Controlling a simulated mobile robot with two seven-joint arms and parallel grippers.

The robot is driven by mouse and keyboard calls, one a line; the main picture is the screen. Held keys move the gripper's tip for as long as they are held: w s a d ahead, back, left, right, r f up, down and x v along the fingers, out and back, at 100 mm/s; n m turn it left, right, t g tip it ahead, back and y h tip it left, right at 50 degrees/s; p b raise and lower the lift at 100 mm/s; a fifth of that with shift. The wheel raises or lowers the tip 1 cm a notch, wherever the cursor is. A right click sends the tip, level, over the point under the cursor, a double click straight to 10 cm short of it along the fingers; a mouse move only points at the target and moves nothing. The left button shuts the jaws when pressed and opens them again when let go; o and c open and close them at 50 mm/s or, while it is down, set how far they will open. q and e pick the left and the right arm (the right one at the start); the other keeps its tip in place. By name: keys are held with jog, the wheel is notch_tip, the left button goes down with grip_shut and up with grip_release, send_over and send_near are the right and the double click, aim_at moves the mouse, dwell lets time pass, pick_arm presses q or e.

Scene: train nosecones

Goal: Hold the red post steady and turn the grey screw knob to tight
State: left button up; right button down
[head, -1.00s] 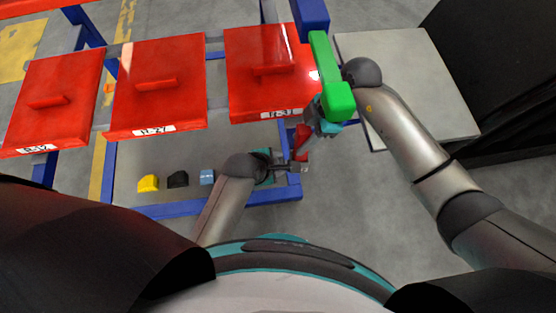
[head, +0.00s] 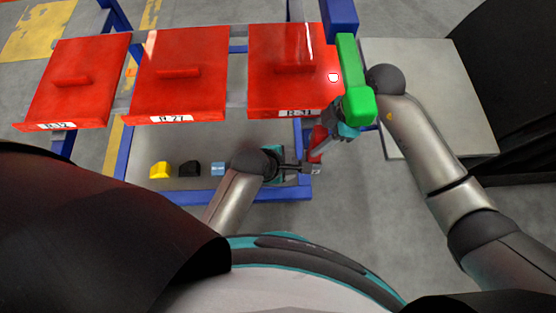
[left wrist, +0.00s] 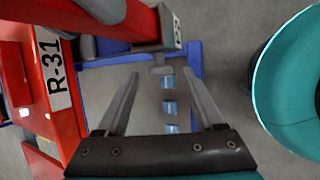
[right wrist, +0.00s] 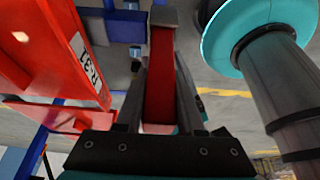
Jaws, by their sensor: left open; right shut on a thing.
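The red post (head: 317,142) stands beyond the front right corner of the red R-31 panel. My right gripper (right wrist: 160,85) is shut on the post, which shows red between its fingers in the right wrist view (right wrist: 160,75). A grey block at the post's far end (right wrist: 163,16) looks like the screw knob. In the left wrist view a small grey piece (left wrist: 160,64), probably the knob, sits just past my left fingertips. My left gripper (left wrist: 160,82) is open around empty space. In the head view its fingers reach close to the post's lower end; contact cannot be told.
Three red handled panels, including R-31 (head: 285,70), rest on a blue frame (head: 160,208). Yellow (head: 160,170), black (head: 189,169) and light-blue (head: 217,169) blocks lie left of my left gripper. A green block (head: 351,80) stands near my right arm. A grey board (head: 430,75) is at right.

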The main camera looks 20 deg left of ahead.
pick_arm(q)
jog(key=v, duration=1)
jog(key=shift+r, duration=0.15)
jog(key=shift+s, duration=0.1)
jog(key=w+d+r+m+h, duration=0.1)
jog(key=d+r+m+h, duration=0.1)
jog(key=d+m, duration=0.5)
jog(key=w+d+r+m+h, duration=0.1)
jog(key=d+r+m, duration=0.25)
jog(key=m, duration=0.75)
jog(key=a+f+m+g+y, duration=0.25)
jog(key=a+f+m, duration=0.25)
jog(key=a+m, duration=0.9)
jog(key=w+d+f+m, duration=0.3)
jog(key=d+f, duration=0.3)
jog(key=f, duration=0.4)
jog(key=shift+w+d+f+m+t, duration=0.3)
jog(key=shift+w+t, duration=0.05)
jog(key=shift+w, duration=0.1)
